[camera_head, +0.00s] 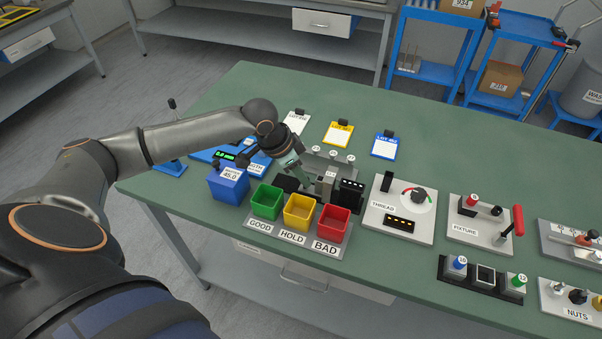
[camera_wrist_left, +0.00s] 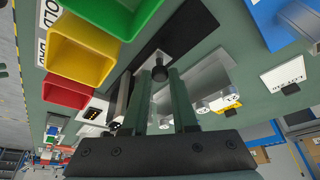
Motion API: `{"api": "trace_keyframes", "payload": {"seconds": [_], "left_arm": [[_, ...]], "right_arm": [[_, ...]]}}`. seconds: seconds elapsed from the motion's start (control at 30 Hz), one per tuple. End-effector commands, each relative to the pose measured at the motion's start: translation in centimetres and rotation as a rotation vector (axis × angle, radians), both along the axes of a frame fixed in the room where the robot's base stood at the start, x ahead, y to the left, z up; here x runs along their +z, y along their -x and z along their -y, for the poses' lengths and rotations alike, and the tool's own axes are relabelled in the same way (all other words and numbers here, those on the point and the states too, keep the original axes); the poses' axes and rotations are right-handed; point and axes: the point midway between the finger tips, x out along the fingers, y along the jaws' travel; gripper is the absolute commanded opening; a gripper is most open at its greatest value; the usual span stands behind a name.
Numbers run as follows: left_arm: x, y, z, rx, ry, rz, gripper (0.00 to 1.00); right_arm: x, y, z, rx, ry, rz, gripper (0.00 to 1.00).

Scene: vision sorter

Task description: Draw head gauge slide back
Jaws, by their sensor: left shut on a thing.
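My left gripper (camera_head: 305,180) reaches down behind the colored bins, over the head gauge. In the left wrist view its two fingers (camera_wrist_left: 161,80) are shut on a small dark knob (camera_wrist_left: 160,73), which I take to be the slide's handle. The knob stands over a black plate (camera_wrist_left: 187,32). A grey metal block (camera_wrist_left: 208,74) lies beside the fingers. The slide itself is mostly hidden by the gripper. My right gripper is not in view.
Green (camera_head: 267,201), yellow (camera_head: 299,212) and red (camera_head: 333,225) bins stand close in front. A blue box (camera_head: 228,184) is to their left. Lot cards (camera_head: 338,133) lie behind. The thread gauge (camera_head: 387,226) and fixture (camera_head: 470,237) are to the right. The table's back right is clear.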

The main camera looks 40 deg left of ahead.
Motion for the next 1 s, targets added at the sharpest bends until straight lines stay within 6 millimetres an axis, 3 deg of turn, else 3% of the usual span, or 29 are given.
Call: {"api": "trace_keyframes", "payload": {"seconds": [0.27,0.5,0.63,0.97,1.0], "left_arm": [[0.1,0.2,-0.5,0.001,-0.001,-0.004,0.00],[0.4,1.3,-4.9,0.006,-0.003,-0.010,0.00],[0.2,1.7,-6.6,0.002,-0.001,-0.006,0.00],[-0.1,1.8,-7.2,0.002,-0.005,-0.004,0.00],[-0.1,1.8,-7.3,0.002,-0.006,-0.004,0.29]], "right_arm": [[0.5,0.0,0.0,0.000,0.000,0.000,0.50],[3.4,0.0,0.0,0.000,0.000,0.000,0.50],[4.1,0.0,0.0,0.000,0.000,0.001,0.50],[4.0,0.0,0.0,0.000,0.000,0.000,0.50],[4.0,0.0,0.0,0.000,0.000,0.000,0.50]]}}
